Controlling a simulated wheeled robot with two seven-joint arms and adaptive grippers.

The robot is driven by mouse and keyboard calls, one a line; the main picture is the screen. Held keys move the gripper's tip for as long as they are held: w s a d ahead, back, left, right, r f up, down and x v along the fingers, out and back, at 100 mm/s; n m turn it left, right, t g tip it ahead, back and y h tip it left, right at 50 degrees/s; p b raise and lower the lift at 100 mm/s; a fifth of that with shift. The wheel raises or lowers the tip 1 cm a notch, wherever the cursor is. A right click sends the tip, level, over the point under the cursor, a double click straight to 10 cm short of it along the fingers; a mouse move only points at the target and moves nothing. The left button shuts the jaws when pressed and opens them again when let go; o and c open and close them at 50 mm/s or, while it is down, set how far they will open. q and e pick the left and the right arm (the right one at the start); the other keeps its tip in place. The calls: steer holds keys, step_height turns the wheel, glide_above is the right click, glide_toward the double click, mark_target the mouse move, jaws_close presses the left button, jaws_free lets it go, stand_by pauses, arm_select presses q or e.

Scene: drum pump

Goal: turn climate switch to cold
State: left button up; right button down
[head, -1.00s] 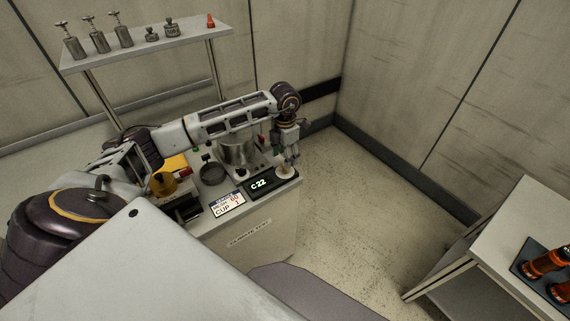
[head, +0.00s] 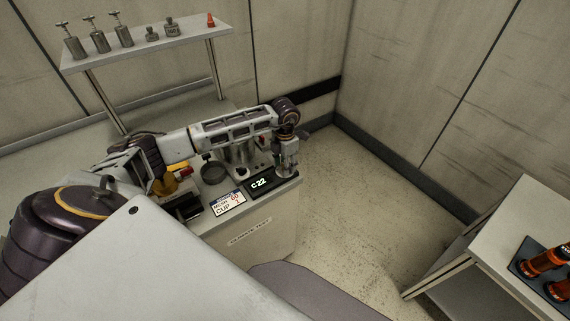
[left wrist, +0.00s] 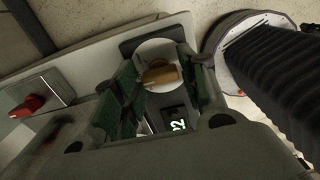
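The climate switch is a tan knob (left wrist: 160,73) on a round white dial (left wrist: 158,52), seen in the left wrist view. In the head view my gripper covers most of it at the right front corner of the bench. My left gripper (head: 288,168) points down over it. In the left wrist view its two green-padded fingers (left wrist: 160,88) are apart, one on each side of the knob; I cannot tell whether they touch it. The dark display (head: 259,184) beside it reads C22. My right gripper is not in view.
A white CUP card (head: 228,202), a dark round dish (head: 213,172) and a metal vessel (head: 238,153) are on the bench (head: 250,221). A red knob (left wrist: 27,106) sits on a nearby plate.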

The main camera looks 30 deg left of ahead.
arm_select(q)
steer(key=c, duration=0.4)
steer(key=shift+c, duration=0.6)
steer(key=shift+n, duration=0.4)
steer(key=shift+n+b, duration=0.45)
steer(key=shift+n, duration=1.05)
steer(key=n, duration=0.4)
steer(key=shift+b, duration=0.3)
steer(key=shift+n, duration=0.6)
